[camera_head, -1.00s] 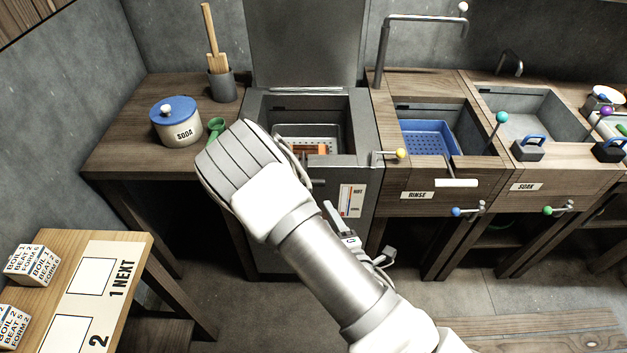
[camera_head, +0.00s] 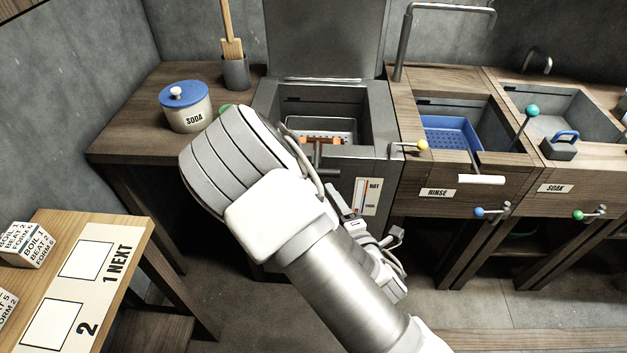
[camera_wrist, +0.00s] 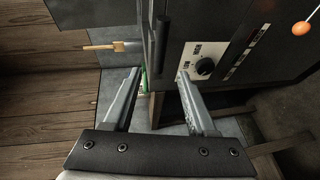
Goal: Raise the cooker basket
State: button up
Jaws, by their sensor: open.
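The cooker (camera_head: 383,140) is a grey metal box with its lid (camera_head: 328,40) standing open. Inside it sits the metal cooker basket (camera_head: 345,126), with a perforated floor, low in the well. An orange piece (camera_head: 320,141) with a grey bar shows at the cooker's front edge; my arm partly covers this area. In the wrist view, my gripper (camera_wrist: 158,78) has its two fingers apart with nothing held between them. The cooker's dark front (camera_wrist: 225,30) with a dial (camera_wrist: 205,67) and a dark bar handle (camera_wrist: 162,40) lies beyond the fingertips.
A SODA jar (camera_head: 186,108) and a wooden tool in a cup (camera_head: 235,72) stand on the left counter. A lever with a yellow knob (camera_head: 423,145) juts beside the cooker. The RINSE sink holds a blue basket (camera_head: 450,138). A low table (camera_head: 130,232) stands at lower left.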

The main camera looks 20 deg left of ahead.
aim_at(315, 175)
jog(key=b+x, duration=0.4)
jog(key=x, duration=0.8)
jog(key=shift+w+f, duration=0.1)
jog(key=shift+w, duration=0.1)
grip_shut()
dwell(1.1)
